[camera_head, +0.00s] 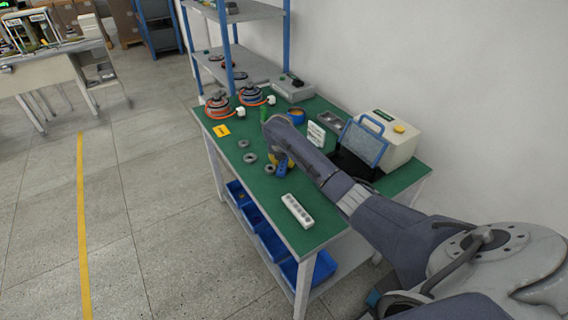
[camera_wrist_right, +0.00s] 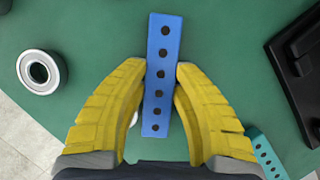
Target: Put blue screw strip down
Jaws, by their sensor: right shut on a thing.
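The blue screw strip (camera_wrist_right: 161,76), a narrow bar with a row of dark holes, lies between the yellow fingers of my right gripper (camera_wrist_right: 161,72) in the right wrist view. The fingers touch its two long sides, and its far end sticks out past the fingertips. The green tabletop (camera_wrist_right: 90,20) is behind it; I cannot tell whether the strip touches it. In the head view my right gripper (camera_head: 280,166) is over the middle of the green table (camera_head: 262,200), mostly hidden by my arm. My left gripper is not in view.
Grey rings (camera_head: 250,158) lie left of the gripper, and a ring (camera_wrist_right: 39,72) shows in the wrist view. A white strip (camera_head: 297,210) lies near the front. A teal strip (camera_wrist_right: 267,152) and black object (camera_wrist_right: 298,65) are at right. A beige machine (camera_head: 402,150) stands behind.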

